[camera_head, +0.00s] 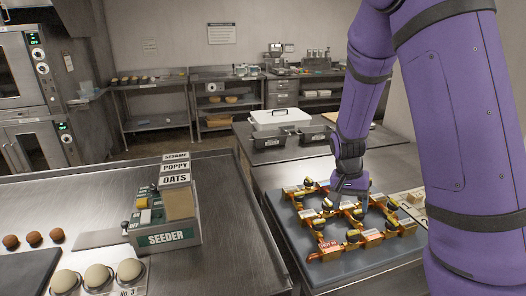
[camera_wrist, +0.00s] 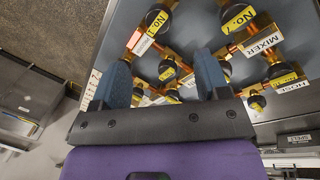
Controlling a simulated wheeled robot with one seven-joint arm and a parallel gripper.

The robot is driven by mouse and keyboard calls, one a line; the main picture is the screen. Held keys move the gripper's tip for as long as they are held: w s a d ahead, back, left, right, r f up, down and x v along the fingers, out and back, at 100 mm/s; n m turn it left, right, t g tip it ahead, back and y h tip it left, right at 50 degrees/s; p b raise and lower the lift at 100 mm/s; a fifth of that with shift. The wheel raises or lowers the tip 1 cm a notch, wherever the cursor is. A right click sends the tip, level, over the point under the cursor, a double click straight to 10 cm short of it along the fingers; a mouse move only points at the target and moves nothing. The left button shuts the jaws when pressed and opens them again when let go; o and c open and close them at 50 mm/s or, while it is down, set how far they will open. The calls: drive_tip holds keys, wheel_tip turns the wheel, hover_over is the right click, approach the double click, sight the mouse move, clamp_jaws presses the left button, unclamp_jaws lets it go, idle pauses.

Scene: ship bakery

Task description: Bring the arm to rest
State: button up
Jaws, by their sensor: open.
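My purple arm reaches down from the upper right in the head view. My gripper (camera_head: 352,188) hangs over a grey panel (camera_head: 374,260) that carries brass pipework with several black-and-yellow valve knobs and small labels. In the wrist view my gripper (camera_wrist: 165,82) is open, its two blue fingers apart with nothing held between them. Beyond the fingers a knob tagged No.1 (camera_wrist: 157,20) and one tagged No.7 (camera_wrist: 237,17) show, with a label reading MIXER (camera_wrist: 262,41). I cannot tell whether the fingertips touch the pipework.
A seeder box (camera_head: 168,222) stands on the left steel counter (camera_head: 225,255), near dough balls (camera_head: 98,276). Dark bins (camera_head: 270,138) and a white lidded box (camera_head: 281,118) sit behind the panel. Ovens (camera_head: 30,95) line the left wall. The counter right of the seeder is clear.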

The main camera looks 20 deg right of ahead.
drive_tip(key=s+a+r+n+t+y, duration=0.1)
drive_tip(key=s+a+r+n+t, duration=0.2)
drive_tip(key=r, duration=0.5)
drive_tip(key=s+a+r+n+t+y, duration=0.1)
drive_tip(key=s+a+r, duration=0.1)
drive_tip(key=s+r, duration=0.5)
drive_tip(key=s+a+r+n+t, duration=0.2)
drive_tip(key=s+a+r+n, duration=0.1)
drive_tip(key=s+r, duration=0.7)
drive_tip(key=shift+s+a+r+n+t, duration=0.15)
drive_tip(key=shift+a+r+n+t, duration=0.25)
drive_tip(key=shift+n, duration=0.3)
idle(0.6)
